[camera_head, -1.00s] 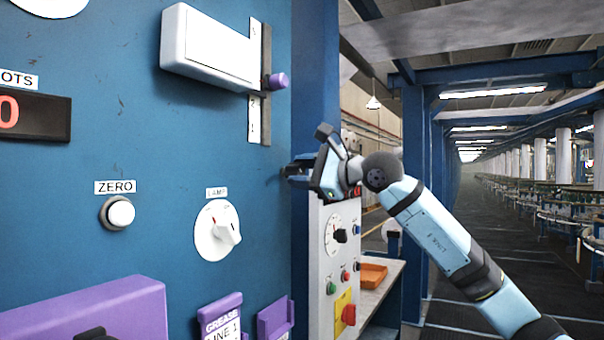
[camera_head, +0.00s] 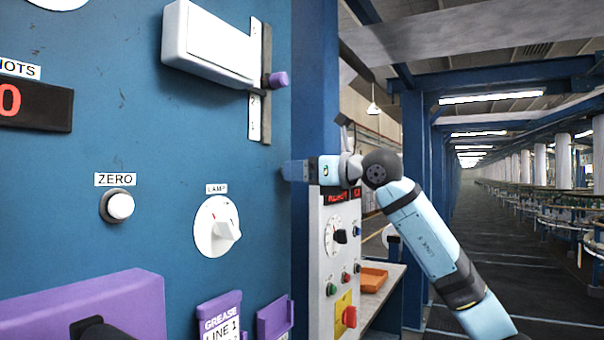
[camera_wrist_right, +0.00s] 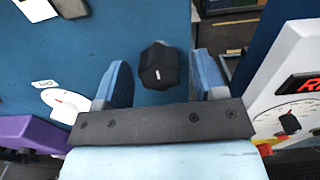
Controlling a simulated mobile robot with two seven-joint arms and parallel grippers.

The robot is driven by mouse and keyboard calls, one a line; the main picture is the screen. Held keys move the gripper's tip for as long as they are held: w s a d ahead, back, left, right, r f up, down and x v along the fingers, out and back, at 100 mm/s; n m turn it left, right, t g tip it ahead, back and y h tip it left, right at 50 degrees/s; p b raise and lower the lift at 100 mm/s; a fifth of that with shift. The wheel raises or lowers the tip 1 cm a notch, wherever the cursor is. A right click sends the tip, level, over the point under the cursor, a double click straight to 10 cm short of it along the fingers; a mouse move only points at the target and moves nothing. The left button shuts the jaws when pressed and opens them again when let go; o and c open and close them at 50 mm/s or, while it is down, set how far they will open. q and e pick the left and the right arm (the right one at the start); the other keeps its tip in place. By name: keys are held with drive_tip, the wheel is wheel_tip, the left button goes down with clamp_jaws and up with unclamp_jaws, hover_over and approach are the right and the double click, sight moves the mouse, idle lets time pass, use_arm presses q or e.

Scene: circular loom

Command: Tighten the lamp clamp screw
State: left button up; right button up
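My left gripper is not in view.
The white lamp dial (camera_head: 217,227) and ZERO button (camera_head: 120,206) are left of my right gripper. A purple box (camera_head: 85,305) and grease holder (camera_head: 221,316) stick out below. A grey control box (camera_head: 328,215) stands just right of the panel. The aisle (camera_head: 480,230) is clear.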

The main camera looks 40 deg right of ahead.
drive_tip(key=b+v, duration=0.3)
drive_tip(key=v, duration=0.4)
idle(0.3)
